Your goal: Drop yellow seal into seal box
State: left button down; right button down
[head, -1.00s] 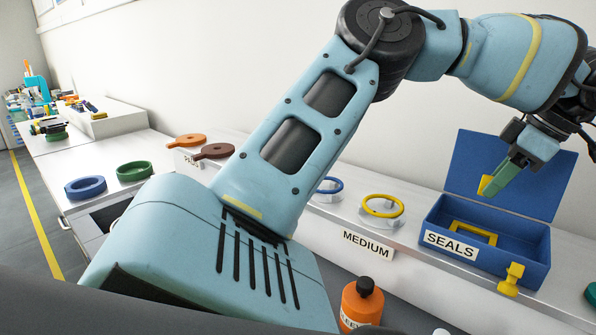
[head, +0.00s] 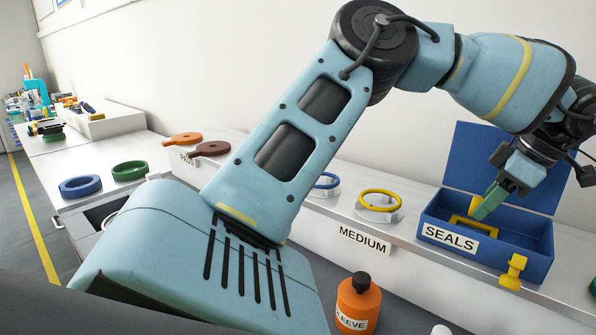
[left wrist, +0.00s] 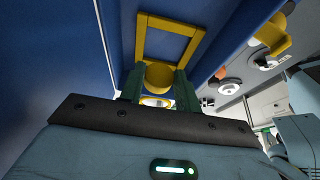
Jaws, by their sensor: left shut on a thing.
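The blue seal box (head: 512,256), labelled SEALS, stands with its lid up at the right of the bench. My left gripper (head: 482,208) reaches down over the box. Its green fingers are shut on a small yellow seal (head: 476,206), held just above the box opening. The left wrist view shows the yellow seal (left wrist: 158,76) between the two green fingers. A yellow rectangular frame (head: 470,232) is at the box; it also shows in the left wrist view (left wrist: 192,42), beyond the seal. My right gripper is not in view.
A yellow latch (head: 513,270) sticks out at the box front. Yellow (head: 379,200) and blue (head: 326,182) rings lie on holders left of the box, by the MEDIUM label (head: 362,240). An orange bottle (head: 358,305) stands in front.

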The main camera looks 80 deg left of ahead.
pick_arm(q)
jog(key=c, duration=0.9)
grip_release()
jog(key=shift+v, duration=3.9)
